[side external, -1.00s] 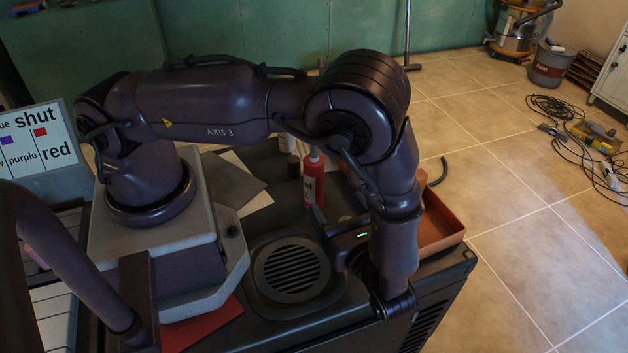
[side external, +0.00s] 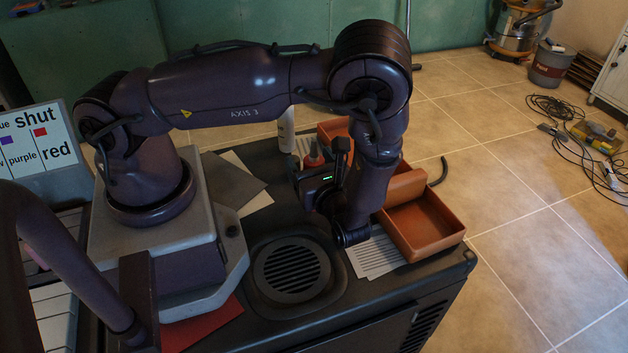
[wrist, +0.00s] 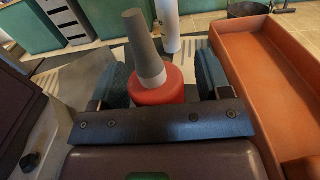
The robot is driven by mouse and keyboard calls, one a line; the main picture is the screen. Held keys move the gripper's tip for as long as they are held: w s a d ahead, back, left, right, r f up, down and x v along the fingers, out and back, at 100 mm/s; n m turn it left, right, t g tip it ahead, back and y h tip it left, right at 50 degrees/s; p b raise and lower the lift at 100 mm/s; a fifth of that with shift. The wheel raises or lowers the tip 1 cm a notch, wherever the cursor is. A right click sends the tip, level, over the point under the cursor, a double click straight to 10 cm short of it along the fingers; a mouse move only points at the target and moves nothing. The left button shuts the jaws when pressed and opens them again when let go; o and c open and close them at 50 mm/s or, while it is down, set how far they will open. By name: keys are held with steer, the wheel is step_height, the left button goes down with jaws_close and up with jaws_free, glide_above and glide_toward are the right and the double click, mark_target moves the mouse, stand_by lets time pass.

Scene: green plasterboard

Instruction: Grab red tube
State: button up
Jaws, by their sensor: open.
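The red tube (wrist: 158,90) stands between my gripper's two blue-padded fingers in the wrist view, its grey tapered nozzle (wrist: 143,42) pointing up. My gripper (wrist: 162,80) is open, with one finger on each side of the tube. I cannot tell whether either pad touches it. In the side view only a bit of the red tube's top (side external: 313,160) shows, and the wrist and gripper (side external: 318,188) hide its lower part.
A white tube (side external: 286,130) stands behind the red one. An orange tray (side external: 438,238) lies to the right, with more orange bins behind it. Striped paper (side external: 375,256) lies before the tray. A round vent (side external: 291,270) is set in the dark worktop.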

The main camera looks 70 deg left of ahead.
steer(key=shift+a, duration=0.1)
steer(key=c, duration=1.1)
